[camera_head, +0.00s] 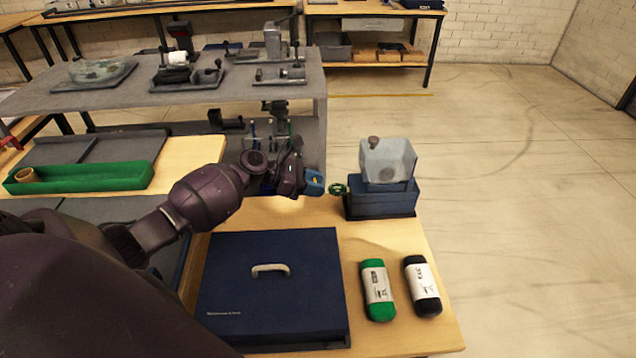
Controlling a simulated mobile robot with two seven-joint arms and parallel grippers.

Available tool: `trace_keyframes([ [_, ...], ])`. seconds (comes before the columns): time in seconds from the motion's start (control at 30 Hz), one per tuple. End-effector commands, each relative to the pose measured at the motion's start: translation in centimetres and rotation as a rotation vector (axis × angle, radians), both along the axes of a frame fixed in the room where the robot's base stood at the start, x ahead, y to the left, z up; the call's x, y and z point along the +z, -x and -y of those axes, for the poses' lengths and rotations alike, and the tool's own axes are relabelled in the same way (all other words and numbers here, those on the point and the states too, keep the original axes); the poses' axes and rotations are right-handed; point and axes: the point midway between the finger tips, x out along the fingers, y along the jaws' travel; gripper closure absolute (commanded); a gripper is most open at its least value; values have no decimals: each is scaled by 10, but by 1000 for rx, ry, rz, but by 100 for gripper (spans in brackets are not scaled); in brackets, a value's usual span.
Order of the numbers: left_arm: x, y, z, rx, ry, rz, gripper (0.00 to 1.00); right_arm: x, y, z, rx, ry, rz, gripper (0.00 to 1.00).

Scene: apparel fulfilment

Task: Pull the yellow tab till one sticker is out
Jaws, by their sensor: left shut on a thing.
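The sticker dispenser stands at the back right of the wooden table, with a dark blue base (382,198) and a cloudy clear housing (388,160) on top. A small green round part (338,189) sticks out on its left side. My left gripper (315,183) reaches in from the left and is just left of this green part. It is shut, with a small bit of yellow, the yellow tab (317,181), showing at its blue fingertips. Most of the tab is hidden by the fingers. I cannot make out a sticker. My right gripper is not in view.
A dark blue case (270,295) with a pale handle lies in front of the gripper. A green tray (85,177) is on the left. The floor at right is clear.

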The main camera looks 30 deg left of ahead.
Motion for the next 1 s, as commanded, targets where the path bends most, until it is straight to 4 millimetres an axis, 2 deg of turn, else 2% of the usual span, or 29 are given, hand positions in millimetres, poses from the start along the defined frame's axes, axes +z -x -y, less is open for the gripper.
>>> trace_keyframes([
  [0.03,-1,0,1,-2,0,-1,65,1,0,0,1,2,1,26],
  [0.2,0,0,1,-1,0,0,40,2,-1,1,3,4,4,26],
  [0.57,2,3,-3,0,0,0,40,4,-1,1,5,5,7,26],
  [0.73,11,15,-19,1,0,0,40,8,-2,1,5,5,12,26],
  [1.0,30,42,-56,1,-2,1,40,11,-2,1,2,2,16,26],
])
